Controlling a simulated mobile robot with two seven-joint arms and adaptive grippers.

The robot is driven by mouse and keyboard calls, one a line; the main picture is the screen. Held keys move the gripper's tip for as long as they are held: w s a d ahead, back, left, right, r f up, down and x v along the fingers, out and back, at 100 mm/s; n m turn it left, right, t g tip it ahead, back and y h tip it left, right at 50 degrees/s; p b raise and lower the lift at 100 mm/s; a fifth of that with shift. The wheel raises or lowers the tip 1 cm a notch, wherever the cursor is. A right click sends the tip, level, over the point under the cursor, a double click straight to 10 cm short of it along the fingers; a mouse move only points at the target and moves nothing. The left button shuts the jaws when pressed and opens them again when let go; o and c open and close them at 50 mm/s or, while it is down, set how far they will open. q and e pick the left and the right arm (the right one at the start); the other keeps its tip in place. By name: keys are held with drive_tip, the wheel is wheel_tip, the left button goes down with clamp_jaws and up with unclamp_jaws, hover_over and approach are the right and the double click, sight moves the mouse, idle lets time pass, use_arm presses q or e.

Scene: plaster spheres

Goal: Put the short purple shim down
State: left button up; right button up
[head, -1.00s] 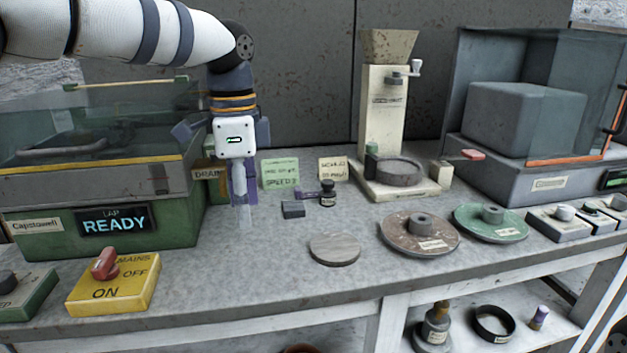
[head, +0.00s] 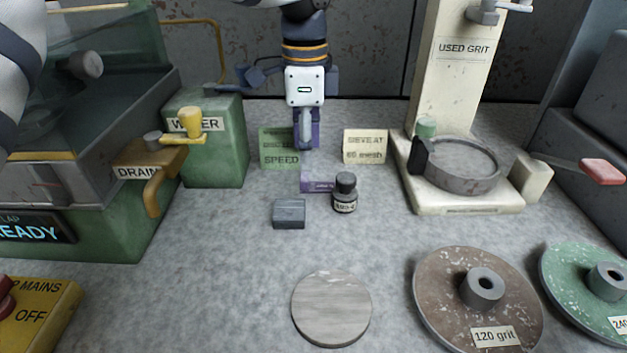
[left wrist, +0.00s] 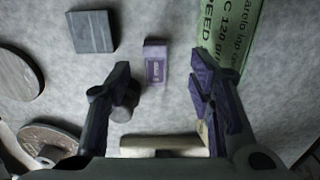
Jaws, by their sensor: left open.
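The short purple shim (head: 318,186) lies on the grey bench, close beside a small dark bottle (head: 345,196). In the left wrist view the shim (left wrist: 155,68) shows its label, beyond the fingertips and between their lines. My left gripper (head: 306,143) is open and empty, pointing down, above and behind the shim in the head view. Its purple-padded fingers stand wide apart in the left wrist view (left wrist: 160,75), and the shim is clear of both. The left-hand finger there partly hides the bottle (left wrist: 124,104). My right gripper is out of view.
A dark grey block (head: 289,213) lies left of the bottle. A green card (head: 279,150) and a cream card (head: 365,147) stand behind. A round disc (head: 331,308) and a brown grit plate (head: 440,290) lie in front. Bare bench lies left of the block.

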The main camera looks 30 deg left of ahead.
sight(307, 176)
use_arm(q)
drive_tip(key=f, duration=0.4)
drive_tip(key=shift+s+d+f, duration=0.2)
drive_tip(key=shift+s+f, duration=0.1)
drive_tip(key=shift+s, duration=0.05)
drive_tip(key=shift+w+f, duration=0.1)
drive_tip(key=shift+f, duration=0.25)
drive_tip(key=c, duration=1)
drive_tip(key=shift+o, duration=0.2)
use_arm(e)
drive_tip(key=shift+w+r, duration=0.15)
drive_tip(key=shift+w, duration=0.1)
